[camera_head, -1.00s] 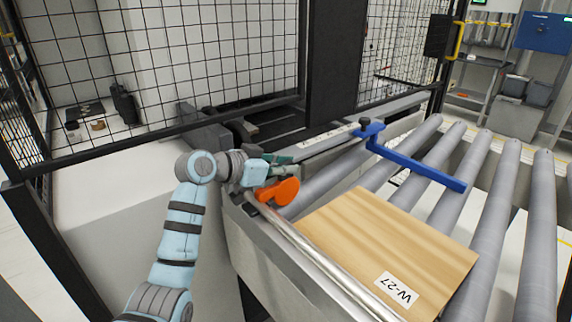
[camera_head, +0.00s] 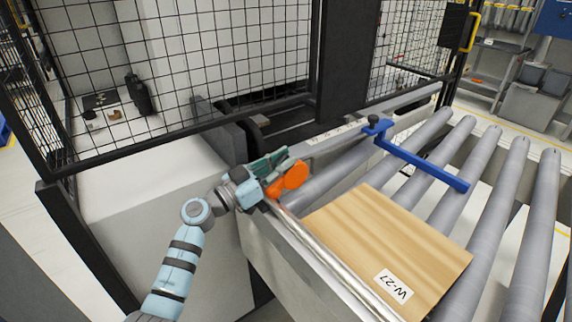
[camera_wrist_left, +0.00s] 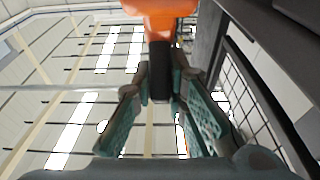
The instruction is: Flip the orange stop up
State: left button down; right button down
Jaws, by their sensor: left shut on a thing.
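The orange stop (camera_head: 288,180) is at the near left end of the roller conveyor, just beyond the metal rail. In the left wrist view the orange stop (camera_wrist_left: 160,14) shows at the top, with a dark stem (camera_wrist_left: 160,70) running down from it between my fingers. My left gripper (camera_head: 268,168) reaches it from the left and is shut on the stop by this dark stem; the gripper also shows in the left wrist view (camera_wrist_left: 160,88). The fingers hide part of the stop's base. My right gripper is not in view.
A wooden panel (camera_head: 385,240) labelled W-27 lies on the rollers (camera_head: 452,190) right of the rail (camera_head: 325,255). A blue bar (camera_head: 420,168) crosses above the rollers. A black mesh fence (camera_head: 220,70) stands behind, with a dark post (camera_head: 345,60).

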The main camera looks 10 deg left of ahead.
pick_arm(q)
jog(key=shift+a, duration=0.1)
dwell(0.3)
jog(key=c, duration=1.6)
grip_release()
jog(key=shift+s, duration=0.1)
jog(key=v, duration=1.2)
jog(key=shift+f, duration=0.1)
